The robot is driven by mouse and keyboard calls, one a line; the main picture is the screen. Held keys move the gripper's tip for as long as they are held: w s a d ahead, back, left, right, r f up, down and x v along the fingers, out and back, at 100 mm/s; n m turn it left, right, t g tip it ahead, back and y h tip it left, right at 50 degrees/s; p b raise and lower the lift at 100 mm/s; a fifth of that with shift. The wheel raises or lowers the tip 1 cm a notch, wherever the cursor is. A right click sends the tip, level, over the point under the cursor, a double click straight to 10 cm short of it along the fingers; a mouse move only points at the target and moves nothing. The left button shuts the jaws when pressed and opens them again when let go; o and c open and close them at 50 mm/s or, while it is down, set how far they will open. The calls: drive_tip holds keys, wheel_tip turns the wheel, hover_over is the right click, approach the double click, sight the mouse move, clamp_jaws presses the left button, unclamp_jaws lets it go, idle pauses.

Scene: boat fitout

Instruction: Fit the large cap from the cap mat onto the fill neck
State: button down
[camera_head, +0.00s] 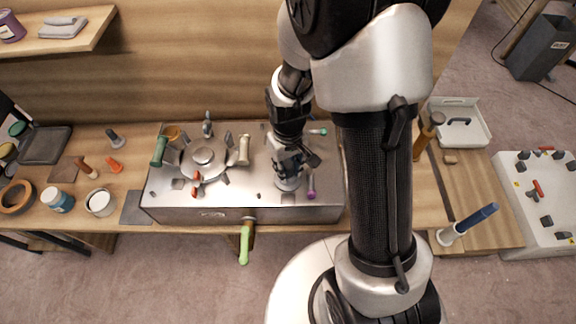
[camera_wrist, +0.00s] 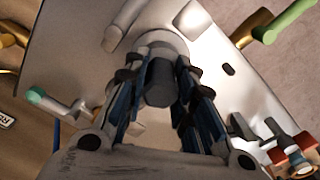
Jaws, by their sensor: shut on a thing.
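My gripper (camera_head: 290,164) points down over the right half of the steel box top. In the wrist view its fingers (camera_wrist: 160,72) are closed on the sides of a dark grey round piece (camera_wrist: 159,84), which looks like the large cap. A pale round collar (camera_wrist: 168,45), which looks like the fill neck, shows just beyond it. In the head view a pale round base (camera_head: 288,184) shows under the fingertips. The cap is mostly hidden there by my gripper. I cannot tell whether cap and neck touch or how far the cap is seated.
The steel box (camera_head: 225,214) carries a round raised fitting (camera_head: 203,156) and several coloured handles on its left half. A green-handled lever (camera_head: 244,245) sticks out in front. A purple-ended handle (camera_head: 311,188) stands close right of my gripper. A dark flat mat (camera_head: 136,207) lies left of the box.

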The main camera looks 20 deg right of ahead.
drive_tip(key=shift+f, duration=0.1)
drive_tip(key=c, duration=1.2)
unclamp_jaws()
drive_tip(key=shift+c, duration=0.2)
drive_tip(key=o, duration=0.5)
drive_tip(key=shift+o, duration=0.2)
drive_tip(key=shift+r+p, duration=3.35)
drive_tip(key=shift+r, duration=0.9)
